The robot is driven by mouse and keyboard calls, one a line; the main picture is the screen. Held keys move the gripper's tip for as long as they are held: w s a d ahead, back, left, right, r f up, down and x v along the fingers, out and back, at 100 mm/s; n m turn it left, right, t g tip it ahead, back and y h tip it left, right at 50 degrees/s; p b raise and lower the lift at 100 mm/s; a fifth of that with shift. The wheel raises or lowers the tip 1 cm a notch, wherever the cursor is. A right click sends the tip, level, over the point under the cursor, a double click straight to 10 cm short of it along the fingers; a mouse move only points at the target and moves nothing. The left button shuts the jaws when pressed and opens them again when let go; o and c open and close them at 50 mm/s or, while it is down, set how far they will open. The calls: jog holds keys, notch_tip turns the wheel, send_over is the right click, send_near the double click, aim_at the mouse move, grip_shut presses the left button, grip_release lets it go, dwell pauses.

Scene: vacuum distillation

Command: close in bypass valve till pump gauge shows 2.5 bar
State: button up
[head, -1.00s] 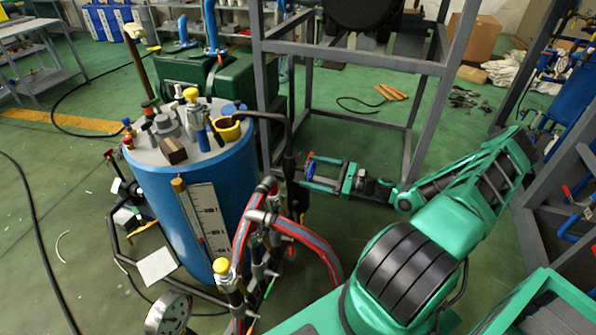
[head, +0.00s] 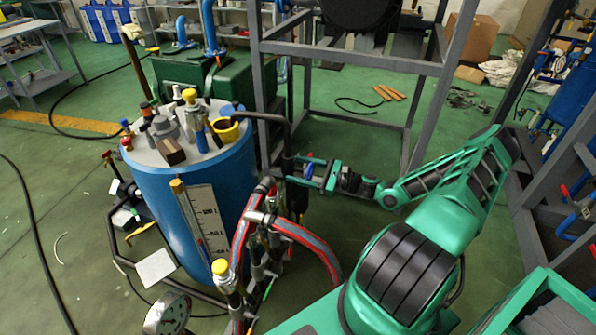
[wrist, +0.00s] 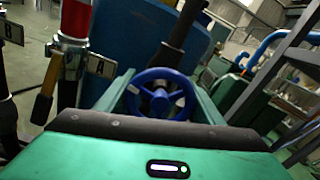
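A blue handwheel valve (wrist: 160,95) sits in the middle of the wrist view, its rim facing me and spokes meeting at a hub. My gripper (wrist: 162,88) has its two green fingers either side of the wheel, spread apart. I cannot tell whether they touch the rim. In the head view my gripper (head: 310,172) is level, at the dark vertical pipe right of the blue tank, with a bit of the blue wheel (head: 309,170) between its fingers. A round white-faced gauge (head: 167,314) is at the bottom left; its reading is too small to tell.
The blue tank (head: 185,215) with fittings on its lid stands left of my gripper. Red-grey hoses (head: 305,238) and a yellow-capped fitting (head: 221,268) lie in front. A grey steel frame (head: 350,60) rises behind. In the wrist view a red-sleeved pipe (wrist: 75,20) is at left.

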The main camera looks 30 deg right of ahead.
aim_at(312, 173)
dwell(0.3)
jog(key=o, duration=1)
jog(key=shift+o, duration=0.2)
jog(key=v, duration=1)
jog(key=shift+s+d, duration=0.25)
jog(key=shift+d, duration=0.05)
